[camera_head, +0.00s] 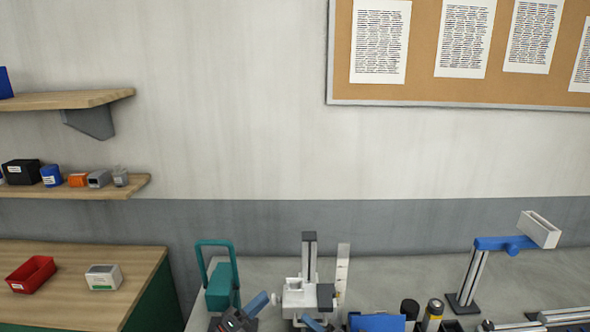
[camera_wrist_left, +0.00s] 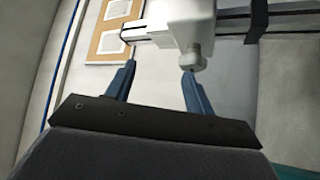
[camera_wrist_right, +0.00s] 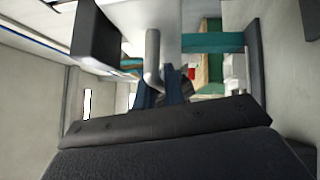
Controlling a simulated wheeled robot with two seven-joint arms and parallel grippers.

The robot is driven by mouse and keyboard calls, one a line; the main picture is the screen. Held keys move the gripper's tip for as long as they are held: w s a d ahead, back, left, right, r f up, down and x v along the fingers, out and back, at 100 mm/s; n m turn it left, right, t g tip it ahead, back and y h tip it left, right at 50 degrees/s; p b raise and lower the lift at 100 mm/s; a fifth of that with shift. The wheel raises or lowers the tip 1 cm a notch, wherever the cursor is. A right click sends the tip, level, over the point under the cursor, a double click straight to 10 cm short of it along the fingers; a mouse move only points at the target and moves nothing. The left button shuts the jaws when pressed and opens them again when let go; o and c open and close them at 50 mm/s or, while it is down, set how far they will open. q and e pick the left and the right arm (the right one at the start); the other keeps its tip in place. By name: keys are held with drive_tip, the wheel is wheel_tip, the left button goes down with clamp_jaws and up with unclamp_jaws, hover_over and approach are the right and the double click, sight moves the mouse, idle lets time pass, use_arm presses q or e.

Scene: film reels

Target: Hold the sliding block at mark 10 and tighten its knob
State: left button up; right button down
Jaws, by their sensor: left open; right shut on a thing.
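The white sliding block (camera_head: 296,296) sits on a dark upright column (camera_head: 309,252) at bottom centre of the head view. A pale scale strip (camera_head: 343,268) stands right of it; its marks are too small to read. A pale round knob (camera_wrist_left: 195,58) juts from the block (camera_wrist_left: 190,20) in the left wrist view. My left gripper (camera_wrist_left: 160,68) is open, with one fingertip close to the knob, which does not sit between the fingers. My right gripper (camera_wrist_right: 163,75), low in front of the block in the head view, is shut on a grey rounded handle (camera_wrist_right: 153,55), apparently the block's.
A teal frame (camera_head: 221,282) stands close left of the block. A blue box (camera_head: 376,322), dark cylinders (camera_head: 410,309) and a blue-armed stand (camera_head: 505,243) are to the right. A side table (camera_head: 70,270) holds a red bin (camera_head: 31,275).

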use_arm(q)
drive_tip(key=shift+r, duration=1.75)
use_arm(e)
drive_tip(key=c, duration=1.4)
unclamp_jaws()
drive_tip(key=shift+d, duration=0.1)
use_arm(q)
drive_tip(key=shift+f+b, duration=0.45)
use_arm(e)
drive_tip(key=shift+v, duration=2.95)
